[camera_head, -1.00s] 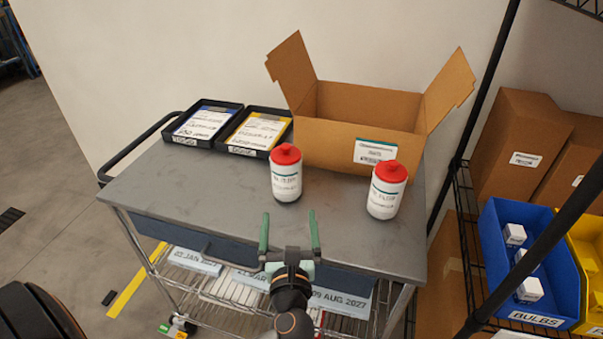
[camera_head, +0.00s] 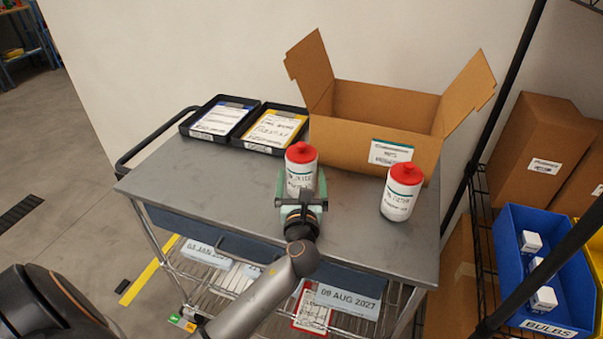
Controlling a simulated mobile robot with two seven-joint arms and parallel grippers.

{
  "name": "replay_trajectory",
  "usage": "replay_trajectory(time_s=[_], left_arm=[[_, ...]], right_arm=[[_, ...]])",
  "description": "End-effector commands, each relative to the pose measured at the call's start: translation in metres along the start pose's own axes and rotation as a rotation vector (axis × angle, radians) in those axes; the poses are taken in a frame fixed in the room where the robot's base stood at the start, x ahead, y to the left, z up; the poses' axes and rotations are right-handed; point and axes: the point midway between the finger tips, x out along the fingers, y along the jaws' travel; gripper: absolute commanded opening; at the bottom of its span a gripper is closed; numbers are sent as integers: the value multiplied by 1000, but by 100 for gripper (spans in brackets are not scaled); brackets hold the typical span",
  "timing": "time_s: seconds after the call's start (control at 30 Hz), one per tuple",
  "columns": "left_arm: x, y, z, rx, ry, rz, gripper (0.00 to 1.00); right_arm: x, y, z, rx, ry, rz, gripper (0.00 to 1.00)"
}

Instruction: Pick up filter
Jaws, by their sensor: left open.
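Two white filters with red caps stand upright on the grey cart top (camera_head: 215,188). The left filter (camera_head: 300,165) has my left gripper (camera_head: 300,190) right at it, with the green fingers on either side of its lower body. The gripper is open, and its wrist hides the bottom of this filter. I cannot tell whether a finger touches it. The right filter (camera_head: 401,192) stands apart, to the right of the gripper. My right gripper is not in view.
An open cardboard box (camera_head: 345,145) stands behind the filters. Two black trays with labelled sheets, the left one (camera_head: 218,118) and the right one (camera_head: 270,128), lie at the back left. A blue bin (camera_head: 508,250) and a black rack post (camera_head: 505,95) are on the right. The cart's left part is clear.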

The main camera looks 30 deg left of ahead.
Motion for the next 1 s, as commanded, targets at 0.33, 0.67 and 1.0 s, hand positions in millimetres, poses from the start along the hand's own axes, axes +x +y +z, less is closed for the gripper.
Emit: replay_trajectory(time_s=[0.33, 0.67, 1.0], left_arm=[[5, 0, 0, -1, 1, -1, 93], [4, 0, 0, -1, 1, -1, 56], [4, 0, -1, -1, 2, -1, 18]], right_arm=[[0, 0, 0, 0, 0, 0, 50], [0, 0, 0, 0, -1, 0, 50], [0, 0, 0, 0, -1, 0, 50]])
